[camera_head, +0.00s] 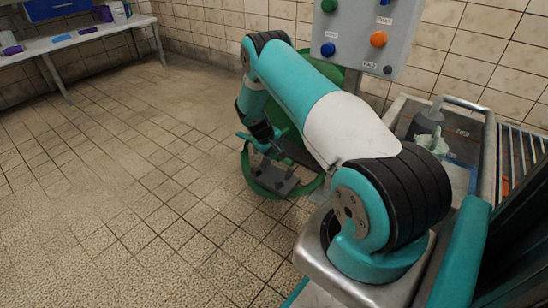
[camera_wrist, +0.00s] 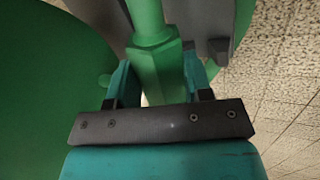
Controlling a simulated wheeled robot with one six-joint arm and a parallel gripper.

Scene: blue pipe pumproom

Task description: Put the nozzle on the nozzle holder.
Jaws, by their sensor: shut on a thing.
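In the wrist view, the green nozzle (camera_wrist: 154,58), with a six-sided collar, stands between the teal fingers of my gripper (camera_wrist: 158,84). The gripper is shut on it. In the head view, my gripper (camera_head: 264,147) points down in front of the green round frame; the nozzle cannot be made out there. A grey bracket with short upright posts (camera_head: 277,180), which looks like the nozzle holder, sits low at the green frame, just below my gripper. A grey part (camera_wrist: 205,22) shows behind the nozzle in the wrist view; whether the nozzle touches it cannot be told.
The green round frame (camera_head: 262,193) stands on the tiled floor and also fills the left of the wrist view (camera_wrist: 45,90). A grey button panel (camera_head: 362,35) rises behind my arm. A metal cart (camera_head: 468,105) holds items at right. Floor at left is clear.

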